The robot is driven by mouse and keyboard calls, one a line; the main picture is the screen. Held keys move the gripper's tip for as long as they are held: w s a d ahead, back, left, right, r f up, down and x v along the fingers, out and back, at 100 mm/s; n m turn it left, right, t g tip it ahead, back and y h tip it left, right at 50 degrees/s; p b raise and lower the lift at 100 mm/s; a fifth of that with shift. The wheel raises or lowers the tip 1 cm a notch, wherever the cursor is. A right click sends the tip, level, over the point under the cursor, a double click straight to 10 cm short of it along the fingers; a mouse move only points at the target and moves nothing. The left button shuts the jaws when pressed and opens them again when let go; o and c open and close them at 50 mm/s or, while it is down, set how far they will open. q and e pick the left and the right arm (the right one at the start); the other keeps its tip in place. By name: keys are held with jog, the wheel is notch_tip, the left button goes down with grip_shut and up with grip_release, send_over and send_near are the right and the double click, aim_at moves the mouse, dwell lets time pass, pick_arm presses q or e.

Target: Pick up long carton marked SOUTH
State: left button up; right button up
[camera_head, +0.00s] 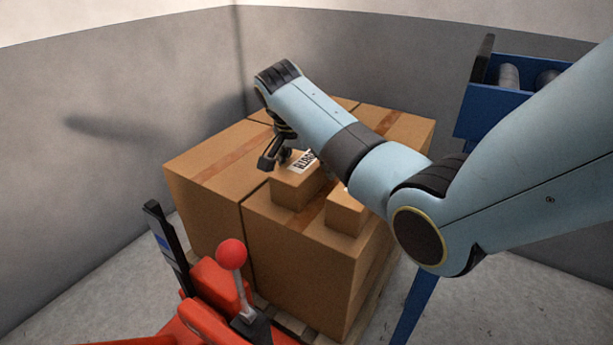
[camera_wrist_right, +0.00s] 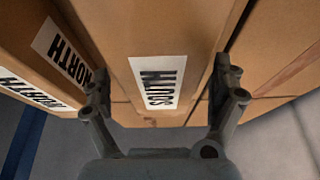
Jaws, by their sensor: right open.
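In the right wrist view, the long carton marked SOUTH (camera_wrist_right: 190,30) lies between the fingers of my right gripper (camera_wrist_right: 162,90). In the head view my right gripper (camera_head: 277,155) points down over the stack, beside a small carton (camera_head: 294,190) with a partly hidden label. I cannot tell surely which carton that is. My left gripper is not in view.
A carton marked NORTH (camera_wrist_right: 28,22) lies to the left in the wrist view, with another label below it. Another small carton (camera_head: 346,213) sits on the large boxes (camera_head: 300,262). A red machine with a lever (camera_head: 231,254) stands in front; a blue roller frame (camera_head: 490,118) stands right.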

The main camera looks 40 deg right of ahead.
jog(key=c, duration=1.3)
jog(key=shift+c, duration=1.2)
jog(key=shift+r, duration=0.2)
